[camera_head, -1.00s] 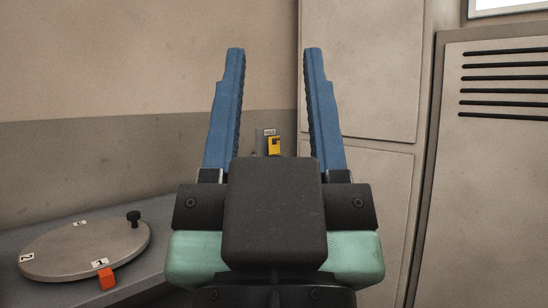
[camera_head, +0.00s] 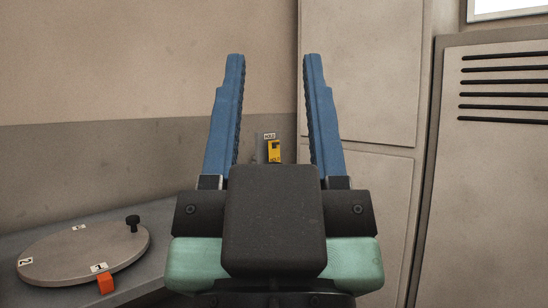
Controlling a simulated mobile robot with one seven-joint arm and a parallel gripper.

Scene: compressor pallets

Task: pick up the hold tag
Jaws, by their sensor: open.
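The hold tag (camera_head: 274,152) is a small yellow piece with a dark mark near its top. It shows between my gripper's fingers, beyond them, at the wall corner. A small white label reading HOLD (camera_head: 269,136) is just above it. The tag's lower end is hidden behind my gripper's dark body. My gripper (camera_head: 273,62) has two blue ribbed fingers, spread wide apart with nothing between them. I cannot tell how far the fingertips are from the tag.
A grey counter (camera_head: 155,215) at the left bears a round disc (camera_head: 75,255) with numbered labels, a black knob (camera_head: 132,223) and an orange block (camera_head: 106,283) at its edge. Pale wall panels (camera_head: 370,80) and a slotted cabinet (camera_head: 490,200) stand at the right.

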